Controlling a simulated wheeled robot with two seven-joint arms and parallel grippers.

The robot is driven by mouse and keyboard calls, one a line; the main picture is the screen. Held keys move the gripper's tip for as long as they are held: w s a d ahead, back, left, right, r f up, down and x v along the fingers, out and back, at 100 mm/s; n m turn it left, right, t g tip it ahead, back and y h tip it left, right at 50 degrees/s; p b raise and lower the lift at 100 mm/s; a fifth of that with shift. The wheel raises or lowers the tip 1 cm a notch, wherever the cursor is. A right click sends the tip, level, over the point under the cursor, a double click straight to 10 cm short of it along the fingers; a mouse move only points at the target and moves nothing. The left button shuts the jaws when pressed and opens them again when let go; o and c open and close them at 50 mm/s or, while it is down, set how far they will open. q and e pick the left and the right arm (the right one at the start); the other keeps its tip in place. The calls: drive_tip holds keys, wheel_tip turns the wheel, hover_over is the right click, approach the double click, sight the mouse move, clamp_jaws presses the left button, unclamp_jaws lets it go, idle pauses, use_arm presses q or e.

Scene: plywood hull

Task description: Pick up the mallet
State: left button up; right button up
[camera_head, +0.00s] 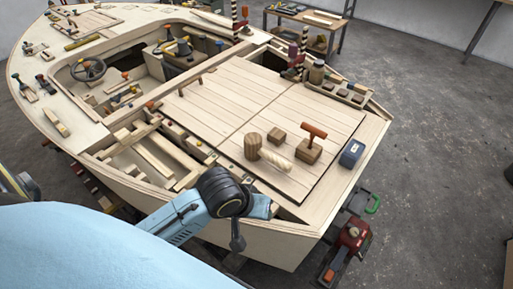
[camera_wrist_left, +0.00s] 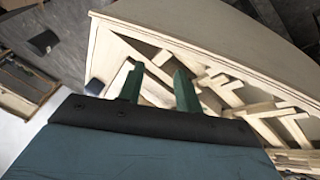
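The mallet lies on the plank deck in the head view, with a dark brown round head (camera_head: 252,146) and a pale, thick handle (camera_head: 276,159) pointing right and towards me. Nothing holds it. My left gripper (camera_wrist_left: 159,70) shows in the left wrist view with two green fingers apart and nothing between them. It points at the hull's edge and open wooden framing; the mallet does not show in that view. A blue arm of mine with a black joint reaches in from the lower left of the head view, short of the mallet. My right gripper is not in view.
A dark blue box (camera_head: 351,154) sits at the deck's right edge. Open framing (camera_head: 155,155) lies left.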

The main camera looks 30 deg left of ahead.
use_arm(q)
drive_tip(key=w+a+r+n, duration=0.2)
drive_tip(key=w+n, duration=0.3)
drive_tip(key=w, duration=0.3)
drive_tip(key=n+y, duration=0.1)
drive_tip(key=n, duration=0.7)
approach(268, 155)
drive_tip(key=shift+t, duration=0.4)
drive_tip(key=x, duration=0.2)
drive_tip(key=b+x, duration=0.1)
drive_tip(key=x, duration=0.1)
drive_tip(key=s+x, duration=0.1)
drive_tip(key=x, duration=0.1)
drive_tip(key=shift+w+d+f, duration=0.1)
drive_tip(key=shift+d+f, duration=0.15)
drive_tip(key=shift+d, duration=0.05)
drive_tip(key=shift+a+b+x, duration=0.15)
drive_tip(key=shift+b+x, duration=0.3)
drive_tip(key=shift+x, duration=0.9)
drive_tip(key=shift+a+b+x, duration=0.15)
drive_tip(key=shift+b+x, duration=0.3)
drive_tip(key=shift+x, duration=0.85)
drive_tip(key=shift+w, duration=0.15)
drive_tip(key=shift+r, duration=0.15)
clamp_jaws()
